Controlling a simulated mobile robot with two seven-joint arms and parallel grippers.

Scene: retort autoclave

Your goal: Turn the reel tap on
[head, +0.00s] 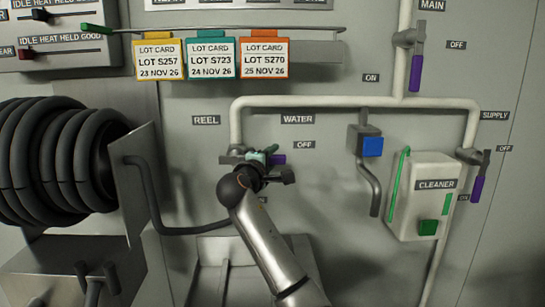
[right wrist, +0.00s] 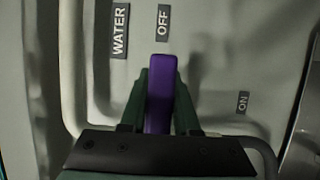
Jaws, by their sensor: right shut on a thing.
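The reel tap's purple handle (head: 279,159) points right from the pipe under the REEL label, near the OFF label (head: 304,145). In the right wrist view the handle (right wrist: 160,85) stands between my two green fingers and points toward the OFF label (right wrist: 163,22). The ON label (right wrist: 242,102) is off to the right there. My right gripper (head: 266,156) is shut on the handle, and my wrist hides part of the tap body in the head view. My left gripper is not in view.
A black hose reel (head: 60,160) is at the left, its hose running below the tap. The supply tap handle (head: 478,188) and main tap handle (head: 415,73) are purple too.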

